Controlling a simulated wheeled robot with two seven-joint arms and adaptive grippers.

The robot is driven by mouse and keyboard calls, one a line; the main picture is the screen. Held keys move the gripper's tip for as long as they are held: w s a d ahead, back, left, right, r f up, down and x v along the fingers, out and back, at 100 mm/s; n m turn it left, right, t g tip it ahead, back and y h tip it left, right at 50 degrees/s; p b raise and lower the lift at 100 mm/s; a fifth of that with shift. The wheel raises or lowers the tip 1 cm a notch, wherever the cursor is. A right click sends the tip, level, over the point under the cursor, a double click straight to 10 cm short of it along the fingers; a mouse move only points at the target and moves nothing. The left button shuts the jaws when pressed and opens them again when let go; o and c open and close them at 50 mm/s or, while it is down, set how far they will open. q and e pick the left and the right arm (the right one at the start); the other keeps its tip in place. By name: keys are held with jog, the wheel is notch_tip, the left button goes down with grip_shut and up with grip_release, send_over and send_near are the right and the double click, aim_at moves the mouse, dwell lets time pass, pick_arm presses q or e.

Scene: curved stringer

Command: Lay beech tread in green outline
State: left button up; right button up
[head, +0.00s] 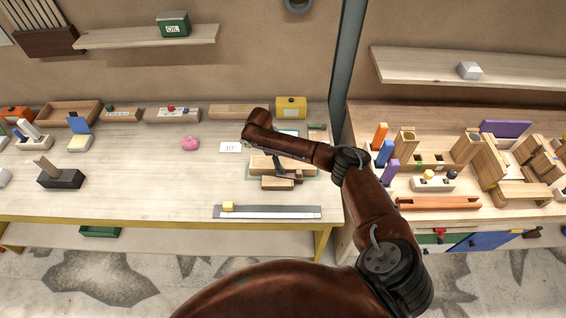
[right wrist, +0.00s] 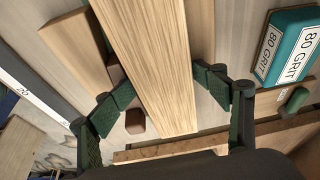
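The beech tread (right wrist: 155,55) is a long pale board with clear grain, running between the fingers of my right gripper (right wrist: 162,82) in the right wrist view. In the head view my right gripper (head: 286,176) is low over the left bench and hides part of the boards. A pale board (head: 262,162) lies there and a shorter one (head: 277,184) shows nearer me. My left gripper is out of view.
A teal 80 grit block (right wrist: 288,45) lies beside the boards. A steel rule (head: 275,213) with a yellow block (head: 228,206) lies at the front edge. A grey post (head: 347,60) stands between the benches.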

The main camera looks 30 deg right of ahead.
jog(key=shift+a, duration=0.1)
jog(key=shift+w+r+b, duration=0.15)
jog(key=shift+r+b, duration=0.3)
jog(key=p+v, duration=0.1)
jog(key=v, duration=1.1)
jog(key=shift+r, duration=0.25)
